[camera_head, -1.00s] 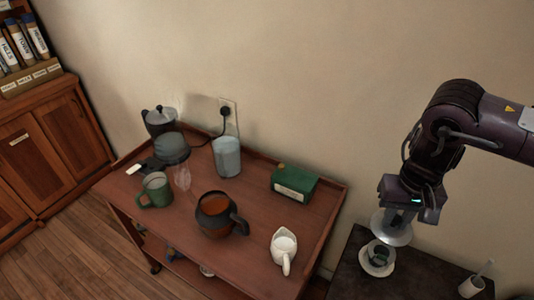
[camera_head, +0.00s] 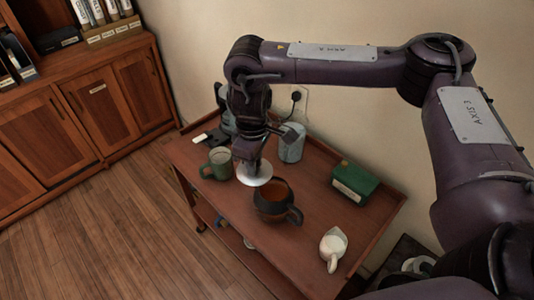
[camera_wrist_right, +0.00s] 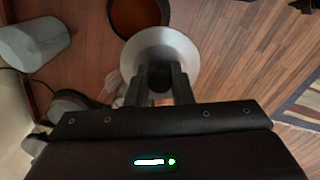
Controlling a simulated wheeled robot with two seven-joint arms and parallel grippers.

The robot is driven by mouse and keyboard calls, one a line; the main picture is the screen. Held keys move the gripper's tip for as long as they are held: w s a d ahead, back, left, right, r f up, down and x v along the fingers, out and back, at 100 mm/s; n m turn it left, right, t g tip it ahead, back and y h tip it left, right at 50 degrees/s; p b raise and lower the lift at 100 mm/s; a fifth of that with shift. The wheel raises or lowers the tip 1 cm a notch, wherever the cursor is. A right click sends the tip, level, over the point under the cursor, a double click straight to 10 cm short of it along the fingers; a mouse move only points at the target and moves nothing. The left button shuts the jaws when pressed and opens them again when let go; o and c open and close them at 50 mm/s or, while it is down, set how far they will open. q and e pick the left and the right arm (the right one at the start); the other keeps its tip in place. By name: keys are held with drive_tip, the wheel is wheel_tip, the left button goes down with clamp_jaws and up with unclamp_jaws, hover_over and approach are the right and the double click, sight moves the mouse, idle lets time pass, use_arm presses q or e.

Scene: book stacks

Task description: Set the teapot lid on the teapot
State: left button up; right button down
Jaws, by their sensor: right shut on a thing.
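The teapot (camera_head: 268,207) is dark and round, with an open top showing an orange-brown inside and a handle toward the lower right. It stands upright on the wooden cart; its opening also shows at the top of the right wrist view (camera_wrist_right: 138,14). My right gripper (camera_head: 252,164) points down and is shut on the knob of the teapot lid (camera_head: 260,177), a pale disc. In the right wrist view the lid (camera_wrist_right: 185,52) is held roughly level and overlaps the near rim of the opening. It is in the air, up and left of the teapot. My left gripper is not in view.
On the cart (camera_head: 305,245) stand a green mug (camera_head: 219,162) left of the lid, a grey canister (camera_head: 291,143) behind, a green box (camera_head: 354,182) at right and a white jug (camera_head: 333,245) in front. The coffee maker is partly hidden by my arm.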

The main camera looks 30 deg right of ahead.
drive_tip(key=n+p, duration=0.1)
drive_tip(key=n, duration=0.1)
drive_tip(key=n+p, duration=0.2)
drive_tip(key=n, duration=0.1)
drive_tip(key=w+d+n+p, duration=0.1)
drive_tip(key=n+p, duration=0.1)
drive_tip(key=n, duration=0.1)
drive_tip(key=shift+d+f, duration=0.1)
drive_tip(key=s+d+f+n, duration=0.1)
drive_tip(key=d+f+n, duration=0.3)
drive_tip(key=f+n, duration=0.3)
drive_tip(key=shift+s+f+n, duration=0.25)
drive_tip(key=shift+f+n, duration=0.15)
drive_tip(key=shift+n, duration=0.6)
drive_tip(key=shift+d+f, duration=0.1)
drive_tip(key=shift+f, duration=0.05)
drive_tip(key=shift+f, duration=0.85)
idle(0.9)
drive_tip(key=c, duration=0.6)
unclamp_jaws()
drive_tip(key=shift+c, duration=0.2)
